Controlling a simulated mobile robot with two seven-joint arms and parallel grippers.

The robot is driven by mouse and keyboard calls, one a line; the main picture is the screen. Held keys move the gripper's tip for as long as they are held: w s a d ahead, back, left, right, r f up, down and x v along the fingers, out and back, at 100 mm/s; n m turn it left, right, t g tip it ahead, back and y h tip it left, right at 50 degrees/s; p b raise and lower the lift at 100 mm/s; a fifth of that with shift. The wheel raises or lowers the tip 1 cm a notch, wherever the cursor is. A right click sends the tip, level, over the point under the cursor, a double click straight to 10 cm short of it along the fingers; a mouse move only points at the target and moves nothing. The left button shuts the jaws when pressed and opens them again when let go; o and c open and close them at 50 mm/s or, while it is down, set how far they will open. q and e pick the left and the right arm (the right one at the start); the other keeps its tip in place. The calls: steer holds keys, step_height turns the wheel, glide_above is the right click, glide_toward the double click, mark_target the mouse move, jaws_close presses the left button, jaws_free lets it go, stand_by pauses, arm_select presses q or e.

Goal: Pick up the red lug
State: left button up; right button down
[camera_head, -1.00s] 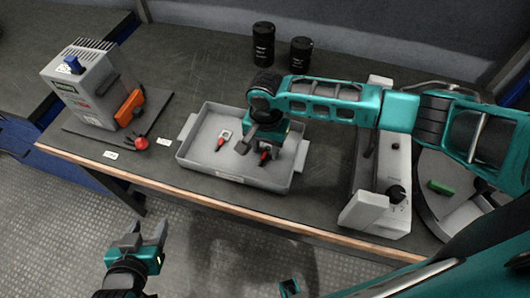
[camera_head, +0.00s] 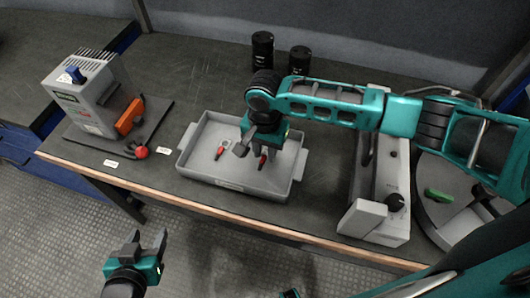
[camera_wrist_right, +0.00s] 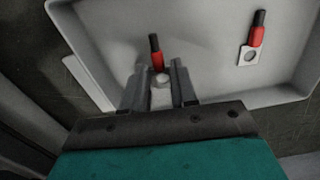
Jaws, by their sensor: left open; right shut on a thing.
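My right gripper (camera_head: 254,150) is over the grey tray (camera_head: 238,186) and is shut on a red lug (camera_head: 262,161) with a dark tip. In the right wrist view that red lug (camera_wrist_right: 158,62) sits between the two fingers, its dark end pointing away; its pale metal end is partly hidden between them. A second red lug (camera_head: 220,153) lies apart on the tray floor to the left; the right wrist view shows it (camera_wrist_right: 255,38) with its flat holed metal tab. My left gripper (camera_head: 148,243) is open and empty, in front of the bench.
A grey device with an orange part (camera_head: 130,117) stands at the left, with a red ball-ended tool (camera_head: 142,152) beside it. Two black canisters (camera_head: 262,50) stand behind the tray. A grey unit with a knob (camera_head: 395,201) stands at the right.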

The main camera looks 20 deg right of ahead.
mark_target(265, 155)
step_height(265, 155, up, 18)
steer(key=p, duration=0.2)
steer(key=shift+f+p, duration=0.25)
steer(key=shift+p, duration=0.05)
